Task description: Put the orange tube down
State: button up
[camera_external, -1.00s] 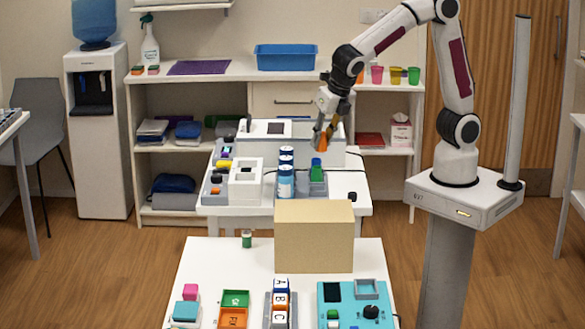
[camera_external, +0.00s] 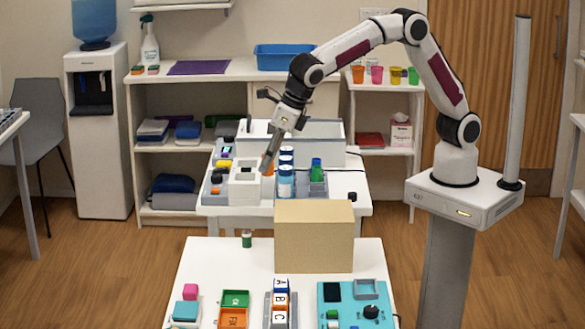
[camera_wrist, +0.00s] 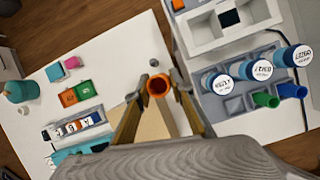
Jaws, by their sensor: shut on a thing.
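The orange tube (camera_external: 267,166) is between the fingertips of my gripper (camera_external: 270,160), which is shut on it. In the external view it appears above or beside the white block with openings (camera_external: 244,186), left of the blue-capped bottles; its exact height is unclear. In the wrist view the open round end of the orange tube (camera_wrist: 158,86) faces the camera between the two fingers of my gripper (camera_wrist: 156,92). A grey rack (camera_external: 303,190) right of the bottles holds a green tube (camera_external: 316,174) and a blue one.
Blue-capped bottles (camera_external: 286,172) stand in a row close to the right of my gripper. A white bin (camera_external: 325,130) is behind. A tall cardboard box (camera_external: 313,236) stands on the front table, with a small green-capped vial (camera_external: 247,238) left of it.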

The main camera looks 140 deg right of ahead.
jog(key=w+f+n, duration=0.2)
jog(key=w+f, duration=0.3)
jog(key=w, duration=0.3)
jog(key=w+a+f+n+t+y, duration=0.1)
jog(key=w+f+n, duration=0.1)
jog(key=w+f, duration=0.3)
jog(key=shift+w+a+f+n, duration=0.2)
jog(key=shift+w+a+n, duration=0.15)
jog(key=shift+w, duration=1)
jog(key=shift+f, duration=2.5)
jog(key=shift+f, duration=2.5)
jog(key=shift+f, duration=0.1)
jog(key=o, duration=1)
